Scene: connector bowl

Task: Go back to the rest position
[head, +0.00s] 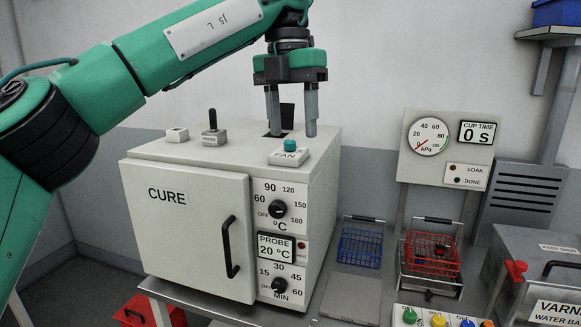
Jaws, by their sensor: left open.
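My left gripper (292,131) is above the back of the white CURE oven (190,222), pointing down from the green left arm. Its two grey fingers are apart. A dark upright piece (287,116) shows between the fingers, near a dark opening in the oven top. I cannot tell whether the fingers touch it. The teal FAN button (291,145) on its white block is just in front of the fingers. The oven door is shut, and the probe display reads 20 °C. My right gripper is not in view.
A black toggle lever (213,120) and a small white block (177,134) stand on the oven top. To the right are a blue wire basket (361,247), a red wire basket (432,255), a gauge panel (425,185) and a varnish tank (540,265). A red crate (133,311) is below left.

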